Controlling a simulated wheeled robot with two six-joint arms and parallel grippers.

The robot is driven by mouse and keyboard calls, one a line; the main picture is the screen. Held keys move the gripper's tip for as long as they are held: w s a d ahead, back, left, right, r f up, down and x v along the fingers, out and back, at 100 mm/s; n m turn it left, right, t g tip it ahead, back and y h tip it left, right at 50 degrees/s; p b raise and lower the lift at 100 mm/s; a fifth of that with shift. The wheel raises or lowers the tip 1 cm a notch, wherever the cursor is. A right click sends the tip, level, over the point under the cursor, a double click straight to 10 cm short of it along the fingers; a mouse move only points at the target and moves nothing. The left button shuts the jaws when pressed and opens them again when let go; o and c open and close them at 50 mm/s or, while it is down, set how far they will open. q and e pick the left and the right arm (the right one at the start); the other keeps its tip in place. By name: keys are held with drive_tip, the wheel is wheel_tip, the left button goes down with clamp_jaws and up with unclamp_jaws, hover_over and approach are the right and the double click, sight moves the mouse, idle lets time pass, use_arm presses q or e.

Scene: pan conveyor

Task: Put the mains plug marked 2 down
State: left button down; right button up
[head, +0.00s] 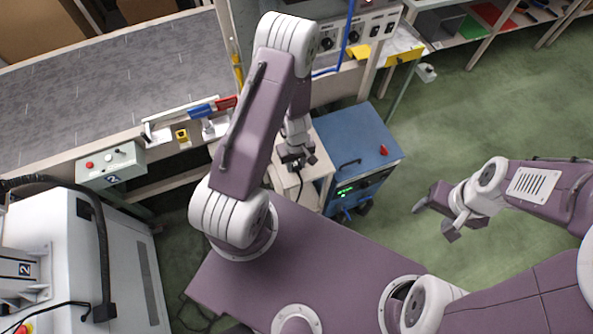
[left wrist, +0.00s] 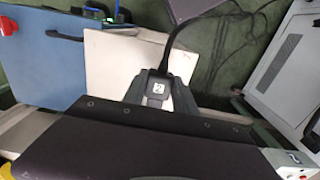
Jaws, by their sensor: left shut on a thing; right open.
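My left gripper (head: 298,162) is shut on the mains plug, a dark plug with a white label marked 2 (left wrist: 158,87), which shows between its fingers in the left wrist view. A black cable runs up and away from the plug in that view. In the head view the plug is too small and dark to make out clearly. The gripper is over or close to a cream box (head: 313,181), which also shows in the left wrist view (left wrist: 112,62). Whether the plug touches the box I cannot tell. My right gripper (head: 436,216) is open and empty above the green floor.
A blue cabinet (head: 352,140) with a red knob stands right of the cream box. The grey conveyor (head: 120,75) lies at upper left, with a control box (head: 110,166) marked 2 on its near side. A white machine (head: 85,260) is at lower left. Green floor is free at right.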

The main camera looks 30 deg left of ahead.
sight(296, 165)
use_arm(q)
wheel_tip(296, 165, down, 4)
drive_tip(key=b, duration=0.4)
drive_tip(key=shift+s+a+r, duration=0.1)
drive_tip(key=shift+r+p, duration=0.2)
drive_tip(key=shift+p, duration=0.1)
drive_tip(key=shift+f+b, duration=0.25)
drive_tip(key=shift+b, duration=0.05)
drive_tip(key=c, duration=1)
unclamp_jaws()
drive_tip(key=shift+r, duration=0.15)
wheel_tip(296, 165, up, 13)
drive_tip(key=p, duration=1.3)
drive_tip(key=shift+f, duration=0.35)
